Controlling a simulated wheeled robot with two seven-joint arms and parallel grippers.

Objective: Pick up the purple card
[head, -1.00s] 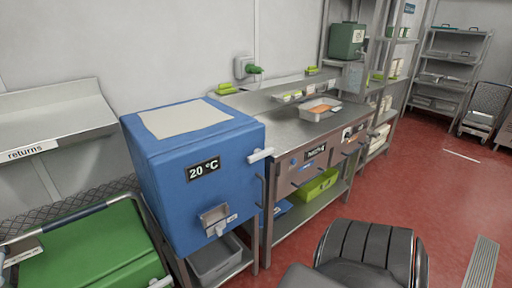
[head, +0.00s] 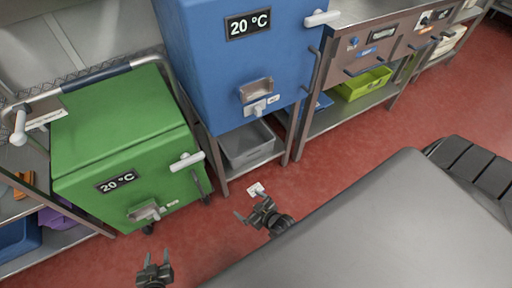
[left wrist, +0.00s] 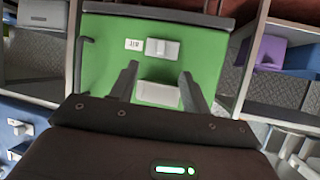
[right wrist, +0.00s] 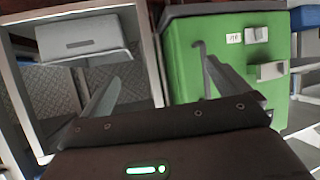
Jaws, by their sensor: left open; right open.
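I cannot make out a card that is clearly purple in any view. A purple object (head: 62,214), whose shape I cannot tell, sits on a low shelf at the lower left in the head view. It also shows at the right of the left wrist view (left wrist: 270,54). My left gripper (head: 155,256) is open and empty, in front of the green cabinet (head: 125,140). My right gripper (head: 251,206) is open and empty, right of the green cabinet, over the red floor.
A blue cabinet (head: 230,75) stands behind, with a grey bin (head: 246,145) beneath it. A steel bench (head: 345,100) with a lime-green bin (head: 362,84) is to the right. A blue bin (head: 18,238) is at the lower left. Red floor is clear in front.

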